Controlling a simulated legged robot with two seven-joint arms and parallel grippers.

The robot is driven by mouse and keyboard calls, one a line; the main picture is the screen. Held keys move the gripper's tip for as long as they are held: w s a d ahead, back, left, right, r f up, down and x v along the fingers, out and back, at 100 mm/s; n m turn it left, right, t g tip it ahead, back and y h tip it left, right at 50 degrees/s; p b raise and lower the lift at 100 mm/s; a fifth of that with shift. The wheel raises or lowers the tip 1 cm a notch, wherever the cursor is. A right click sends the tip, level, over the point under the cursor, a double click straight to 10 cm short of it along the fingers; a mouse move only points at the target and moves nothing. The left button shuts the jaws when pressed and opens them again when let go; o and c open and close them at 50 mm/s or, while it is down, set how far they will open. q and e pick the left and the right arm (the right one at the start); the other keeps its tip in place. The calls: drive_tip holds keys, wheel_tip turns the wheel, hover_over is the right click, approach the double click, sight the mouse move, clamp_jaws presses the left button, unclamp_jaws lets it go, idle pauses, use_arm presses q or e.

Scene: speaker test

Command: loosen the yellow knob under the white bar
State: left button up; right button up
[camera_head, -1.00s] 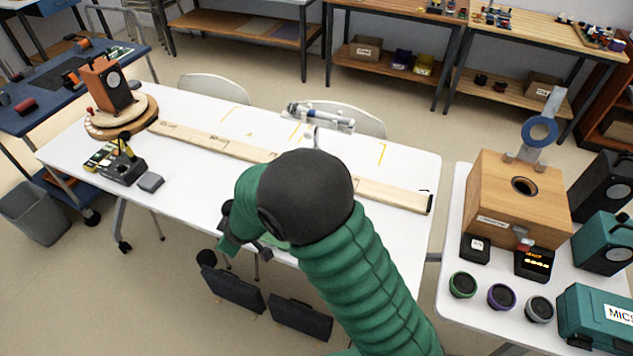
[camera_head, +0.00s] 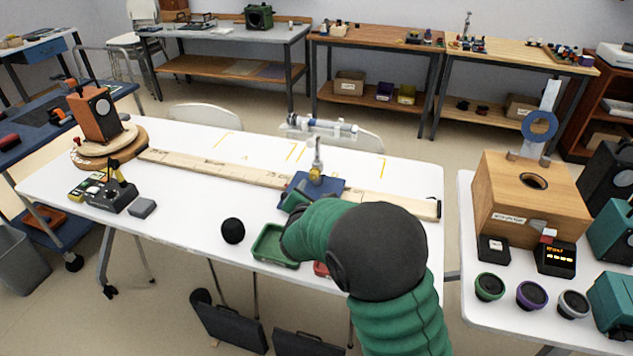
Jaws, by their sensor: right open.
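The yellow knob (camera_head: 315,174) sits low on a short upright post, under the white bar (camera_head: 322,127). The post stands on a blue block (camera_head: 328,190) on the wooden rail. My right arm, green with a black joint, comes in from the lower right. My right gripper (camera_head: 295,199) is open, just in front of the blue block, below and left of the knob. The arm hides much of the gripper, so I cannot see whether it touches the block. My left gripper is not in view.
The long wooden rail (camera_head: 210,167) crosses the white table. A wooden box (camera_head: 528,203) and speaker parts stand on the right table. The table's left middle is mostly clear.

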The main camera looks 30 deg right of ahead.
sight(314, 176)
drive_tip(key=x, duration=0.7)
drive_tip(key=a+x, duration=0.1)
drive_tip(key=x, duration=0.3)
drive_tip(key=shift+w+d+f, duration=0.2)
drive_tip(key=shift+w+d, duration=0.05)
drive_tip(key=shift+w, duration=0.35)
drive_tip(key=shift+d+f, duration=0.15)
drive_tip(key=shift+d, duration=0.25)
drive_tip(key=shift+a, duration=0.35)
drive_tip(key=c, duration=0.7)
drive_tip(key=shift+d+r, duration=0.1)
drive_tip(key=shift+r, duration=0.1)
clamp_jaws()
